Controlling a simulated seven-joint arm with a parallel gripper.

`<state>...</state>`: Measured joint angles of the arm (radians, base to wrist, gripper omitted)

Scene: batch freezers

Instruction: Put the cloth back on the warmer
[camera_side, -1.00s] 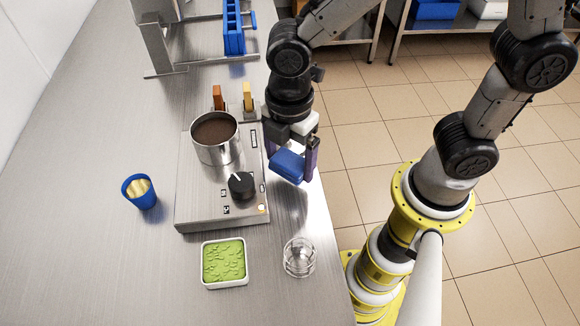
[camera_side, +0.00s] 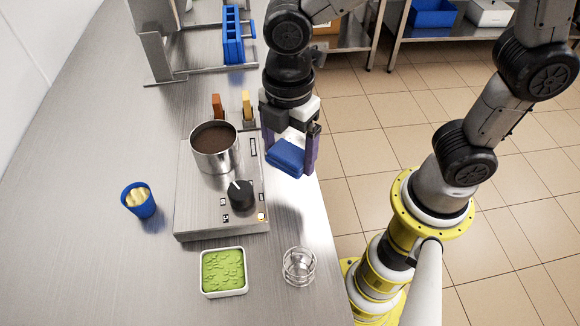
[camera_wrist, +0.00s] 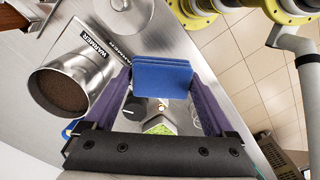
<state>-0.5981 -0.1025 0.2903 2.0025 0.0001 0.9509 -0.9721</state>
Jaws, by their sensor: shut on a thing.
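My gripper (camera_side: 290,152) is shut on a folded blue cloth (camera_side: 286,157) and holds it above the counter's right edge, to the right of the warmer. In the wrist view the cloth (camera_wrist: 162,77) lies between the purple fingers. The warmer (camera_side: 221,215) is a flat metal unit with a black knob (camera_side: 241,194) on top. A steel pot (camera_side: 215,160) with dark brown contents stands on the warmer's back part. The pot also shows at the left of the wrist view (camera_wrist: 84,66).
A blue cup with pale sticks (camera_side: 139,203) stands left of the warmer. A white dish of green stuff (camera_side: 223,271) and a clear glass container (camera_side: 299,266) stand in front. Orange and yellow upright pieces (camera_side: 247,104) stand behind, with a blue rack (camera_side: 234,38) farther back.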

